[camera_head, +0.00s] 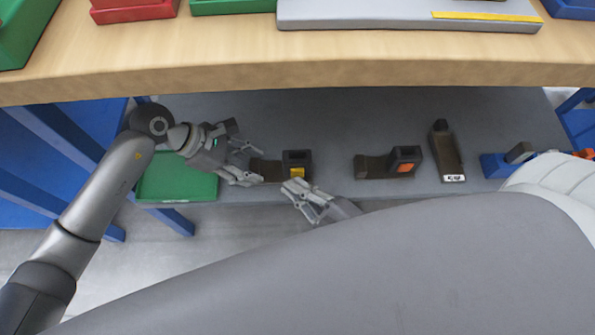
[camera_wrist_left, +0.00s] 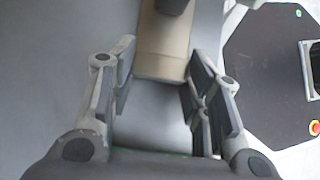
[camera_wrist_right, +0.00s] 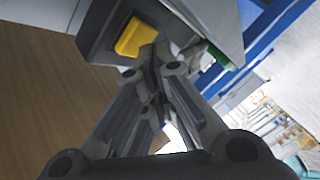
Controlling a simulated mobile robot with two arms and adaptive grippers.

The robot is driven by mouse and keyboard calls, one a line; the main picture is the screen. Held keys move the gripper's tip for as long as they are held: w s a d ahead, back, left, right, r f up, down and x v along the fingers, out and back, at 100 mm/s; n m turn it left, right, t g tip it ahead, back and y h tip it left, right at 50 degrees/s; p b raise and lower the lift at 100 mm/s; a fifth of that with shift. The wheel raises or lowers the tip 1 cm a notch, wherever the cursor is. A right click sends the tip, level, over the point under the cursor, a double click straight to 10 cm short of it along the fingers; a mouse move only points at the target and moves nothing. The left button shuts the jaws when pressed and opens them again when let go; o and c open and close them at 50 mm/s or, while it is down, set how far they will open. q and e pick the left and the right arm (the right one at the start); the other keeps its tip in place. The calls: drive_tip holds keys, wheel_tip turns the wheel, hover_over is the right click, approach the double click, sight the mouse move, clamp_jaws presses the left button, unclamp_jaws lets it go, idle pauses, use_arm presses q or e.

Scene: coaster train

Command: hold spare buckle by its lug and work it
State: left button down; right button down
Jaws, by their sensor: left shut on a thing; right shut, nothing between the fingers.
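The spare buckle shows as a dark housing (camera_head: 297,157) with a yellow button (camera_head: 297,173) and a brown lug (camera_head: 268,168) on its left, on the grey lower shelf. My left gripper (camera_head: 248,167) is shut on the lug; in the left wrist view the lug (camera_wrist_left: 163,48) lies between the fingers. My right gripper (camera_head: 291,188) is shut and empty, its tips just in front of the button side. In the right wrist view the yellow button (camera_wrist_right: 134,38) is beside the fingertips (camera_wrist_right: 155,62); whether they touch it I cannot tell.
A buckle with an orange button (camera_head: 404,168), a dark upright-looking piece with a white label (camera_head: 447,158) and a blue piece (camera_head: 495,166) stand to the right. A green tray (camera_head: 170,189) is at the left. The wooden tabletop (camera_head: 250,75) overhangs the shelf.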

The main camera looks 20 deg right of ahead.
drive_tip(key=shift+w+d, duration=0.15)
drive_tip(key=shift+w, duration=0.3)
idle(0.6)
drive_tip(key=shift+s+a, duration=0.3)
drive_tip(key=shift+s, duration=0.55)
drive_tip(key=shift+s+a, duration=0.25)
drive_tip(key=shift+s, duration=0.55)
drive_tip(key=shift+s+a, duration=0.25)
drive_tip(key=shift+s, duration=0.55)
drive_tip(key=shift+s+a, duration=0.25)
drive_tip(key=shift+s, duration=0.55)
use_arm(q)
drive_tip(key=c, duration=0.7)
unclamp_jaws()
